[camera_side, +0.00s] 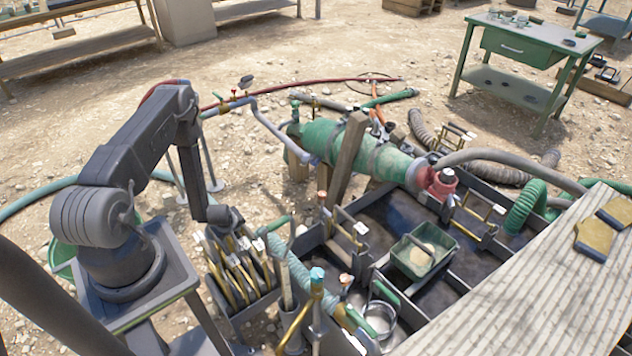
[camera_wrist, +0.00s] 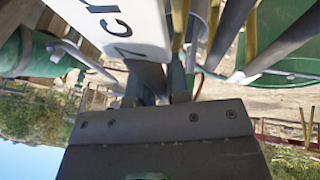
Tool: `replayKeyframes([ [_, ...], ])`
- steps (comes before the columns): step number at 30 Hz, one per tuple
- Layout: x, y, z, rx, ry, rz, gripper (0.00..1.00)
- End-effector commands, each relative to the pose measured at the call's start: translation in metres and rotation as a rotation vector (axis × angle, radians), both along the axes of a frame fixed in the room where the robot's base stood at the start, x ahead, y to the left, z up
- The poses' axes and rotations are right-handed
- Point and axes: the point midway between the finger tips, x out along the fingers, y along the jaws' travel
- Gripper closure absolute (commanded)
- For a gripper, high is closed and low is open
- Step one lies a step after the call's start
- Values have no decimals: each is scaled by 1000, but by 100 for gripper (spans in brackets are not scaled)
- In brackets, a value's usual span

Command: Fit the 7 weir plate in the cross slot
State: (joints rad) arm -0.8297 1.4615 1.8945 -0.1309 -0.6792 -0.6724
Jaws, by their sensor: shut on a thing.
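My gripper (camera_side: 228,222) is low over a rack (camera_side: 225,300) of several upright plates with brass edges and white tags, left of the tank. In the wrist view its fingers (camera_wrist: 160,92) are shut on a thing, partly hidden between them. A white tag (camera_wrist: 115,28) with dark marks, seen partly, lies close in front of the fingers. I cannot read a 7 on it, nor tell how far the held plate is out of the rack. The dark tank (camera_side: 465,262) has cross walls; which slot is the cross slot is unclear.
Framed plates with handles (camera_side: 347,232) stand in the tank. A green tray (camera_side: 424,255) and a metal pail (camera_side: 380,318) sit there too. A board deck (camera_side: 540,300) lies right.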

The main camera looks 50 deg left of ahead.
Motion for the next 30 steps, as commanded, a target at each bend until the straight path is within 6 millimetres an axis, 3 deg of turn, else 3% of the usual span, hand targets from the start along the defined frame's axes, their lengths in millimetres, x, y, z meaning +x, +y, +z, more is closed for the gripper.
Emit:
replayKeyframes([
  [6, 0, 0, -34, 1, -1, 0, 100],
  [11, 0, 0, -47, 1, -1, 0, 100],
  [25, 1, 1, -41, 2, -2, 0, 100],
  [30, 1, 1, -28, 3, -2, 0, 100],
])
